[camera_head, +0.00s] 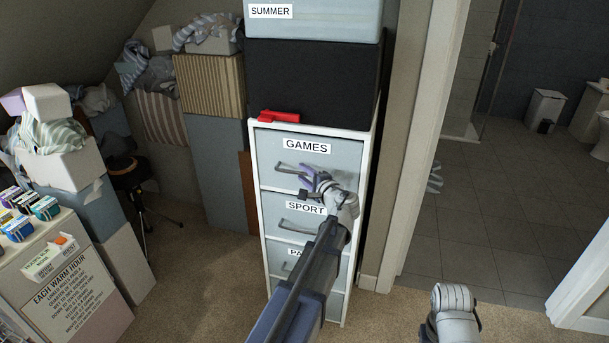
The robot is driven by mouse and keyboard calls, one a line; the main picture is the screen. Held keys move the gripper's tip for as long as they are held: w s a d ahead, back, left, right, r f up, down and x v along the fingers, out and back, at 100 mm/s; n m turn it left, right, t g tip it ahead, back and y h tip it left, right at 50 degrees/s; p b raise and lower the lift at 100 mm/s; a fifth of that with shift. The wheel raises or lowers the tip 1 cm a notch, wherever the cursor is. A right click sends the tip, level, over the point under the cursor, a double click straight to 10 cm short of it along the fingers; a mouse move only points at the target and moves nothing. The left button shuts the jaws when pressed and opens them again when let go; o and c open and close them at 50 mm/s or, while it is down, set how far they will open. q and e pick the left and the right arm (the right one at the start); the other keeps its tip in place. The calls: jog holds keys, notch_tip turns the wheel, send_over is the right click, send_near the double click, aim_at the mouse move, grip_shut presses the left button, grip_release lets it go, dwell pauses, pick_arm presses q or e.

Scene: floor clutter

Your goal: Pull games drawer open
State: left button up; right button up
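The games drawer (350,161) is the top drawer of a white cabinet, with a pale blue-grey front and a GAMES label (306,146). Its front looks flush with the cabinet frame, so it appears closed. Its bar handle (288,169) lies below the label, its right part near my gripper. My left gripper (306,184) is just in front of the drawer's lower part, at the handle's right side. Its fingers look spread apart, with nothing seen between them. I cannot tell whether they touch the handle. Part of my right arm shows at bottom right; its gripper is out of view.
The sport drawer (270,209) and further drawers lie below, partly hidden by my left arm. A red object (279,117) sits on the cabinet's front edge, beside a black box (305,80). A door frame (416,150) stands close right. Carpet (205,280) is clear at left.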

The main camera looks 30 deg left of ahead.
pick_arm(q)
grip_shut()
dwell(1.2)
